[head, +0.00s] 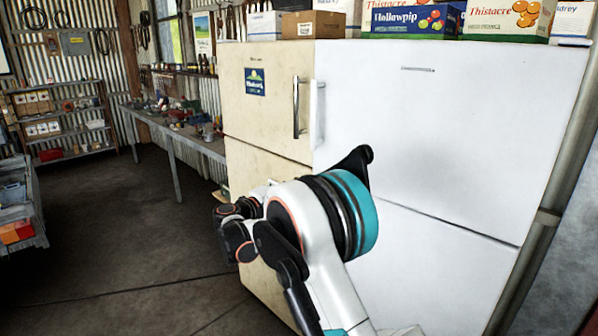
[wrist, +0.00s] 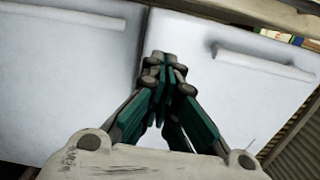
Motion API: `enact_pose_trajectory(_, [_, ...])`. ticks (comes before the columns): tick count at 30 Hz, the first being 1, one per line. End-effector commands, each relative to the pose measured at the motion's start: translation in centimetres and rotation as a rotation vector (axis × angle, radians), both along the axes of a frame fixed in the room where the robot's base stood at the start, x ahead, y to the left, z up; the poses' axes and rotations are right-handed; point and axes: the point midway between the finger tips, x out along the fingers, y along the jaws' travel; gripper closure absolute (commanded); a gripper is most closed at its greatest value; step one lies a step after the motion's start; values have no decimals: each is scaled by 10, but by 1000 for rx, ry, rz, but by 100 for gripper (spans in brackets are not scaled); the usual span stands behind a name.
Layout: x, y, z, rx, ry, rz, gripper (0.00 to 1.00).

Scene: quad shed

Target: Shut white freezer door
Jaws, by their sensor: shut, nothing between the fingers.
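The white freezer (head: 450,140) stands at the right in the head view, next to a cream fridge (head: 240,105) with an upright metal handle. Its upper door looks close to flush, but I cannot tell if it is fully shut. A white handle shows at its left edge. In the wrist view my gripper (wrist: 166,68) is shut and empty, with its fingertips in front of white door panels (wrist: 225,95) and near the dark gap between them. Contact is unclear. A pale bar handle (wrist: 265,63) lies to the right of the fingers. My arm hides the lower left of the freezer in the head view.
Boxes (head: 410,20) stand on top of the freezer. A workbench (head: 175,135) with clutter and a shelf (head: 65,115) line the far left. A cart (head: 20,200) stands at the left edge. The concrete floor (head: 130,235) between is clear. A post is at the right.

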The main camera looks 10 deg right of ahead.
Motion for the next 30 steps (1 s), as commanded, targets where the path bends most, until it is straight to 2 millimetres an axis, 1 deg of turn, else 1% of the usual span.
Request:
enact_pose_trajectory(3, [1, -7, 0, -20, 24, -8, 100])
enact_pose_trajectory(7, [9, -18, -1, -21, 24, -10, 100])
enact_pose_trajectory(21, [67, -85, -1, -19, 22, -8, 100])
enact_pose_trajectory(24, [76, -96, -1, -19, 22, -8, 100])
enact_pose_trajectory(30, [87, -108, 0, -19, 22, -6, 100])
